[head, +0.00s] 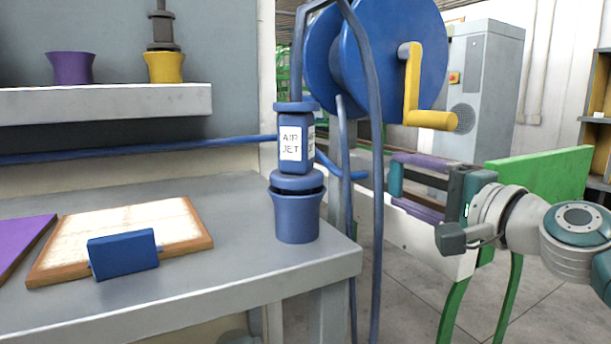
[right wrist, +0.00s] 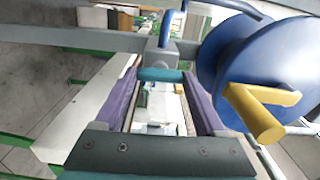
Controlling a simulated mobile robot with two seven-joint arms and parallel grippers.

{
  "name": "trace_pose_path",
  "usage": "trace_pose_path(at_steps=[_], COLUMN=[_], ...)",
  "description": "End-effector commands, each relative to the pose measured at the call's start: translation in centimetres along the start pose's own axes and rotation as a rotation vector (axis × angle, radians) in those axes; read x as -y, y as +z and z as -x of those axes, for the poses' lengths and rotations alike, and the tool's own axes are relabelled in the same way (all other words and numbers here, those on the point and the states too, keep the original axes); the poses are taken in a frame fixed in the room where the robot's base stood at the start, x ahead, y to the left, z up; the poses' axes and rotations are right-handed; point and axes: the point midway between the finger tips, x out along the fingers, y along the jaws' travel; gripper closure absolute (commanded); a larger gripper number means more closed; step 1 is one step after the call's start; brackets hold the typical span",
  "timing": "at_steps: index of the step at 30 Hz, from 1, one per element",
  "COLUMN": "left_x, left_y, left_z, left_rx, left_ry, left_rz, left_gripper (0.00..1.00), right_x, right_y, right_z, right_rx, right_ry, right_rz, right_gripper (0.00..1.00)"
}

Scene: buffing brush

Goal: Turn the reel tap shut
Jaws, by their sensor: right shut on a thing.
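The reel tap shows in the right wrist view as a blue-grey body (right wrist: 165,52) on a pipe, with a teal bar handle (right wrist: 161,75) across it. My right gripper (right wrist: 160,78) has its two purple fingers on the ends of this handle, shut on it. In the head view my right gripper (head: 396,181) reaches in from the right, with the teal handle (head: 395,179) between its fingertips. The tap body is mostly hidden there behind the hoses. The blue hose reel (head: 385,50) with its yellow crank (head: 413,85) stands above. My left gripper is not in view.
A grey bench (head: 190,290) at left carries a blue AIR JET tool (head: 293,148) in a blue holder (head: 296,218), a framed board (head: 140,225) and a blue block (head: 123,254). Blue hoses (head: 376,200) hang between bench and gripper. A green panel (head: 540,172) stands behind my right arm.

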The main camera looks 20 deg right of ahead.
Motion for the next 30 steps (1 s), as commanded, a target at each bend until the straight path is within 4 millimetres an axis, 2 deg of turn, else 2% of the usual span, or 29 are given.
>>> trace_pose_path(at_steps=[20, 21, 27, 30], left_x=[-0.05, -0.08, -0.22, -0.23], left_y=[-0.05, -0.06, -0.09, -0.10], left_z=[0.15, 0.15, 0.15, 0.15], left_rx=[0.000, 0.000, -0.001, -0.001], left_ry=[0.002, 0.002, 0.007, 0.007], left_rz=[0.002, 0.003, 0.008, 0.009], left_gripper=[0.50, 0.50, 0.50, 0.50], right_x=[0.05, 0.05, 0.03, 0.02], right_y=[-0.04, -0.04, -0.02, -0.02], right_z=[-0.01, 0.00, 0.00, 0.00], right_rx=[-0.001, -0.001, -0.001, 0.000], right_ry=[-0.002, -0.001, -0.001, -0.001], right_rz=[-0.061, -0.061, -0.059, -0.058], right_gripper=[0.83, 0.24, 0.02, 0.00])
